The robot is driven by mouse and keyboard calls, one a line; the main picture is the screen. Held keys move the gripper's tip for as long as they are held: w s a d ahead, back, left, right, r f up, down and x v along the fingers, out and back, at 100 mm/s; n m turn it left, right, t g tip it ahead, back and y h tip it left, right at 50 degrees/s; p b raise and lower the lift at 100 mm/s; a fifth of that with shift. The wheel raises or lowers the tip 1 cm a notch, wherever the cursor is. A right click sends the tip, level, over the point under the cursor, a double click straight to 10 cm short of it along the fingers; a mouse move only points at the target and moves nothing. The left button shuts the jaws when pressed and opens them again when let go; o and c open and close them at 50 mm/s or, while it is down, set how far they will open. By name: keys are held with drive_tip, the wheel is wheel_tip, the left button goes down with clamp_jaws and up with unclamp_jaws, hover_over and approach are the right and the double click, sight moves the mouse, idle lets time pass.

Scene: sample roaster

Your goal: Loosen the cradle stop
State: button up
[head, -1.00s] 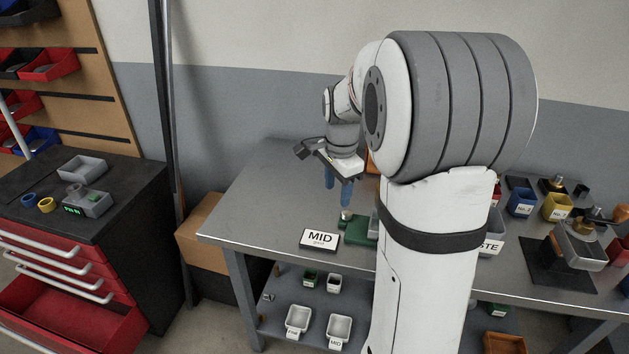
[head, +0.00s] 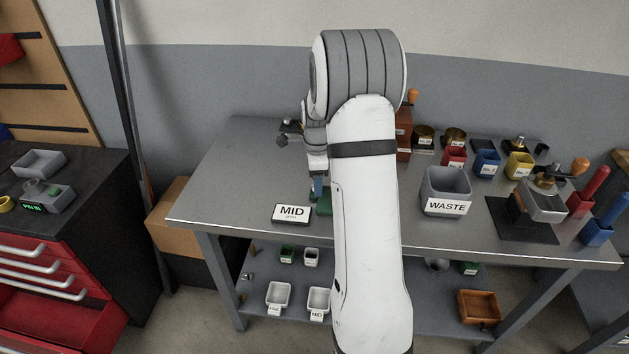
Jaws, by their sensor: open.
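A green block (head: 322,207), which may be the cradle, sits on the grey workbench (head: 235,175), mostly hidden behind my arm. The cradle stop itself cannot be picked out now; my gripper and arm cover that spot. My gripper (head: 318,187) points down with blue fingers just above or at the green block. Its jaws are open, though the fingers overlap in this view. Whether they touch the block or stand around a part of it cannot be told.
A grey WASTE bin (head: 445,187) is to the right. Farther right, a device with an orange-handled crank (head: 545,203) sits on a dark mat. Coloured cups line the back. The bench's left end is clear.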

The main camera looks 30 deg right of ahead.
drive_tip(key=shift+f, duration=0.1)
drive_tip(key=shift+c, duration=0.4)
drive_tip(key=c, duration=0.9)
drive_tip(key=shift+a, duration=0.15)
